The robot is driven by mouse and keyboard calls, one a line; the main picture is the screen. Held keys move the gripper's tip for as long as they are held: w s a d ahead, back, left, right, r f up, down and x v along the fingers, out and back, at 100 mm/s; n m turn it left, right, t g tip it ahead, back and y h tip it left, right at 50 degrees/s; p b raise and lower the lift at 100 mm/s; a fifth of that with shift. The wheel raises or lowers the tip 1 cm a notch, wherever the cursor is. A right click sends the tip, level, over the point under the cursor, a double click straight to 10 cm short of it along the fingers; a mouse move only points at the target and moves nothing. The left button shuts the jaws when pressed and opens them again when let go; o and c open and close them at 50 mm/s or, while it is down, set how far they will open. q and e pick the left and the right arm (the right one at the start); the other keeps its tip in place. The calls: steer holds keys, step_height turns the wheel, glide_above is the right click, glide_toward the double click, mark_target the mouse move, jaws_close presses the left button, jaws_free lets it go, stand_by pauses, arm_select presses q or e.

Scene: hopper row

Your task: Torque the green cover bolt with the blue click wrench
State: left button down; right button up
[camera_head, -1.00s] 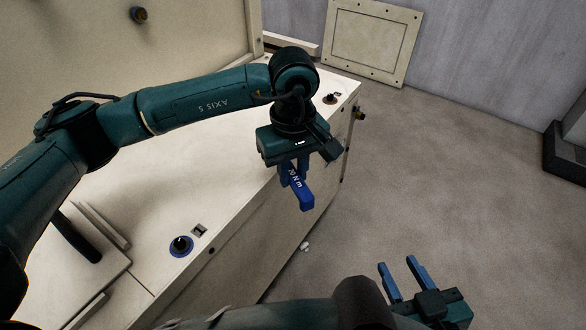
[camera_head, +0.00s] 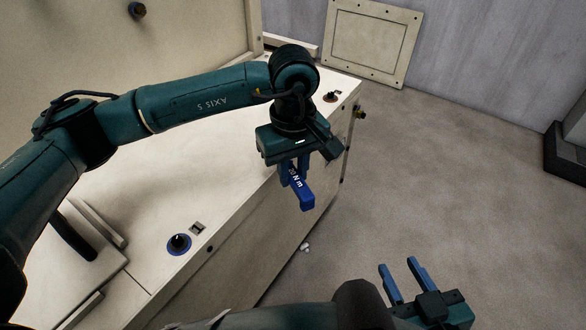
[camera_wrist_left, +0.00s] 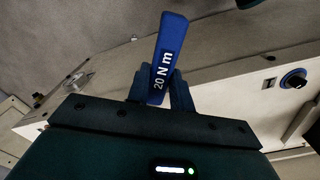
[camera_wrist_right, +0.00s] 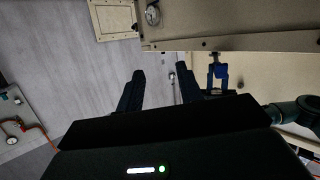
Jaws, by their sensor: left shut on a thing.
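The blue click wrench (camera_head: 302,190), marked "20 N m", is gripped by my left gripper (camera_head: 296,172), which is shut on it. The wrench sticks out from the fingers, beyond the long edge of the pale cabinet top. The left wrist view shows the labelled end of the wrench (camera_wrist_left: 167,50) between the fingers. My right gripper (camera_head: 397,264) is open and empty, over the floor at the lower right. The right wrist view shows its two dark fingers (camera_wrist_right: 160,72) apart with nothing between them. I cannot make out a green cover bolt in any view.
A framed panel (camera_head: 372,42) leans on the wall.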

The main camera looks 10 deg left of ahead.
arm_select(q)
steer(key=shift+s+a+f, duration=0.1)
steer(key=shift+f, duration=0.15)
steer(key=shift+s+a+b, duration=0.1)
steer(key=shift+b, duration=0.2)
steer(key=shift+s+a+m+b, duration=0.3)
steer(key=shift+a+m+b, duration=0.3)
steer(key=shift+m, duration=0.25)
steer(key=shift+s+a+m+b, duration=0.3)
steer(key=shift+a+m+b, duration=0.2)
steer(key=shift+a+m, duration=0.3)
steer(key=shift+s+a+m+b, duration=0.3)
steer(key=shift+a+m+b, duration=0.3)
steer(key=shift+m, duration=0.25)
steer(key=shift+a+f, duration=0.1)
